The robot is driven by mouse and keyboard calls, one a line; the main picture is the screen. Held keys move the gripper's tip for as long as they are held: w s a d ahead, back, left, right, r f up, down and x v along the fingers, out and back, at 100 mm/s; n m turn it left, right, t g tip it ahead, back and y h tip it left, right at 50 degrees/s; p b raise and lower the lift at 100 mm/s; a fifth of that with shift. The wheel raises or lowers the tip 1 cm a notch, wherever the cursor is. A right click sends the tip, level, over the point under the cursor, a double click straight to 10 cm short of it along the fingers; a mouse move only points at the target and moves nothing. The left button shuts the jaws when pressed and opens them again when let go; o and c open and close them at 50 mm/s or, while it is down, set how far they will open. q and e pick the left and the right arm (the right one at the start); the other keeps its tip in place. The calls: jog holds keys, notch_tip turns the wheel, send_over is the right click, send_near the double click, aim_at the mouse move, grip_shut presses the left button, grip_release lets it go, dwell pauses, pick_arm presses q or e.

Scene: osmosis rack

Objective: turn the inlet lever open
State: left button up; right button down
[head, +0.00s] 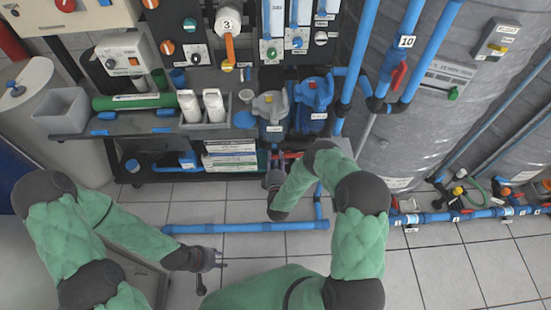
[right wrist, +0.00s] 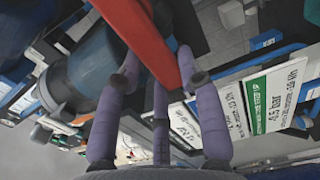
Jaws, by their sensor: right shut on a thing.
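The inlet lever is a red bar (head: 287,156) below the blue-capped filter housings in the head view. In the right wrist view the red lever (right wrist: 147,42) runs diagonally from the top middle to between my fingers. My right gripper (head: 274,173) is at the lever, partly hidden by its own arm. Its purple fingers (right wrist: 160,88) close around the lever from both sides. The valve body under the lever is mostly hidden. My left gripper (head: 213,268) is low over the floor at the left, its fingers spread and empty, away from the rack.
A blue floor pipe (head: 250,227) runs below. A shelf holds a grey bin (head: 63,110) and a green cylinder (head: 133,102). Large grey tanks (head: 425,95) stand at the right. The tiled floor at lower right is clear.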

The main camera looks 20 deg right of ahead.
dwell(0.3)
jog(key=c, duration=0.8)
grip_release()
jog(key=v, duration=1.2)
